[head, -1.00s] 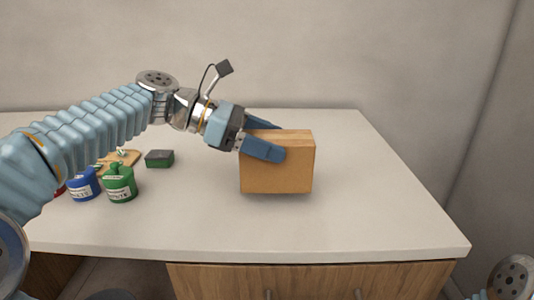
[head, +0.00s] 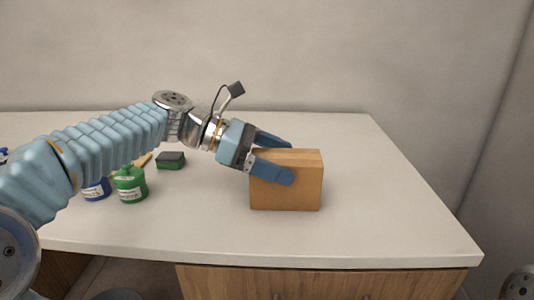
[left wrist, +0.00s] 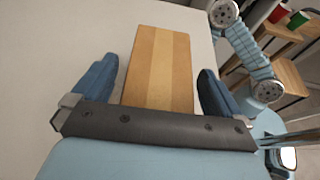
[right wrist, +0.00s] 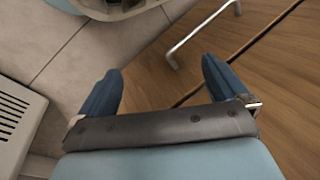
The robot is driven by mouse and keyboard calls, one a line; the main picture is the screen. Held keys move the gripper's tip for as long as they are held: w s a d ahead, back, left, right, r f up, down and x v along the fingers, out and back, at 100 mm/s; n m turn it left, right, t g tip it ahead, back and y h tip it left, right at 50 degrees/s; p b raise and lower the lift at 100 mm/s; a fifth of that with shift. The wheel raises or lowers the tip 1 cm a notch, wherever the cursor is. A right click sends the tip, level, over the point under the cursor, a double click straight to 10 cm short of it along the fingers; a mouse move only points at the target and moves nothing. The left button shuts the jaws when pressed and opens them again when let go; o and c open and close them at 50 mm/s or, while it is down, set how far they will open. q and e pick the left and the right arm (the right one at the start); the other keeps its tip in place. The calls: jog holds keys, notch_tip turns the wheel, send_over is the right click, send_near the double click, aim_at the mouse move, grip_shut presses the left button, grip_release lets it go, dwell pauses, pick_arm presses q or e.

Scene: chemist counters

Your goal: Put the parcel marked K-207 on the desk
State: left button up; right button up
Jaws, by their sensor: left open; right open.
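A brown cardboard parcel (head: 287,193) stands upright on the white counter top (head: 390,215), right of its middle. No marking can be read on the sides that show. My left gripper (head: 283,160) is open, with one finger on each side of the parcel's upper part. In the left wrist view the parcel (left wrist: 158,70) lies between the two spread fingers (left wrist: 155,82), with a gap on both sides. My right gripper (right wrist: 160,88) is open and empty, low down by wooden cabinet fronts.
A green bottle (head: 131,186), a blue bottle (head: 97,190) and a dark green box (head: 171,160) stand at the left of the counter. A metal handle (right wrist: 200,35) and wooden doors (right wrist: 265,75) are near my right gripper. The counter right of the parcel is clear.

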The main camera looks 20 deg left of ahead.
pick_arm(q)
jog(key=v, duration=1.2)
